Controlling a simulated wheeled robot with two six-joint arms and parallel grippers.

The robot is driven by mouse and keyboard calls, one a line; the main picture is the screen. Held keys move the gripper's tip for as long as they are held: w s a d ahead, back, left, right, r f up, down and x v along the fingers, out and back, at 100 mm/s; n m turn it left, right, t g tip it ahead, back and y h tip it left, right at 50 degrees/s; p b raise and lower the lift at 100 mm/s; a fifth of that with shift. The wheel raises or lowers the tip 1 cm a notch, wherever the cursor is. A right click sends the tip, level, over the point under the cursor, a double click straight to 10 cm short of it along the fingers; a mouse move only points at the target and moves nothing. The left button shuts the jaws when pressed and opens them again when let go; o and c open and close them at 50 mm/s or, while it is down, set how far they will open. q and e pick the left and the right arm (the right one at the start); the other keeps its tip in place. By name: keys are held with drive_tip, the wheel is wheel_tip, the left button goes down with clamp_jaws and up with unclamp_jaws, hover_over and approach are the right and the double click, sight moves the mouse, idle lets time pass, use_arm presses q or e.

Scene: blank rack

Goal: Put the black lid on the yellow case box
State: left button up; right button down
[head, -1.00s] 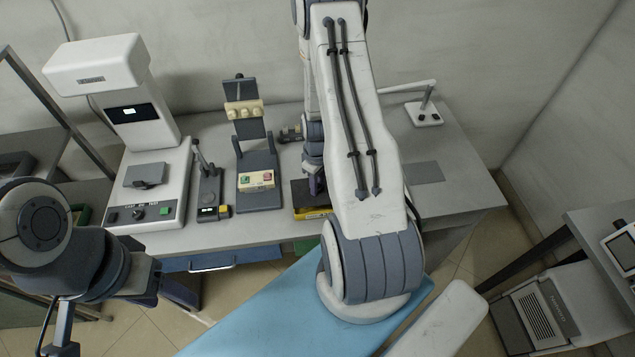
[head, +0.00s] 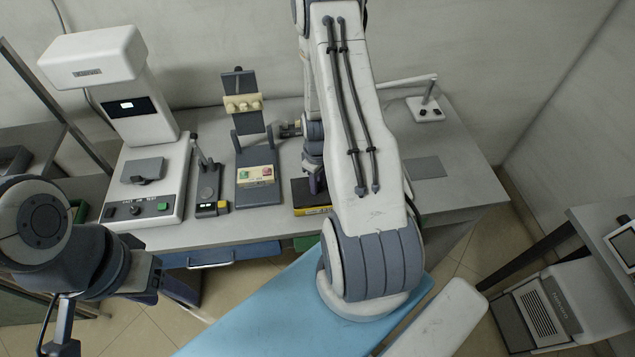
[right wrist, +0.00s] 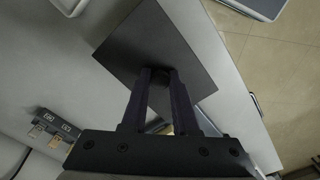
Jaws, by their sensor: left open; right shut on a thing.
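The black lid (head: 302,189) is a flat dark plate. In the head view it sits at the top of the yellow case box (head: 313,210), near the table's front edge. My right gripper (head: 316,185) is over the lid, partly hidden by my own arm. In the right wrist view the lid (right wrist: 150,45) lies beneath the fingers, and my right gripper (right wrist: 158,75) is shut on its middle. I cannot tell whether the lid is fully seated. My left gripper (head: 178,287) is open and empty, low at the left, in front of the table.
A grey table (head: 455,185) carries a white press-like machine (head: 150,175), a small lever device (head: 207,185) and a dark stand with a cream block (head: 257,175). A small white arm fixture (head: 425,108) stands at the back right. The table's right part is mostly clear.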

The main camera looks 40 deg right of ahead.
drive_tip(key=shift+f+b, duration=0.7)
drive_tip(key=shift+f, duration=0.2)
idle(0.6)
drive_tip(key=c, duration=0.6)
unclamp_jaws()
drive_tip(key=shift+r, duration=0.1)
wheel_tip(320, 180, up, 10)
drive_tip(key=shift+r+b, duration=0.25)
drive_tip(key=shift+b, duration=0.55)
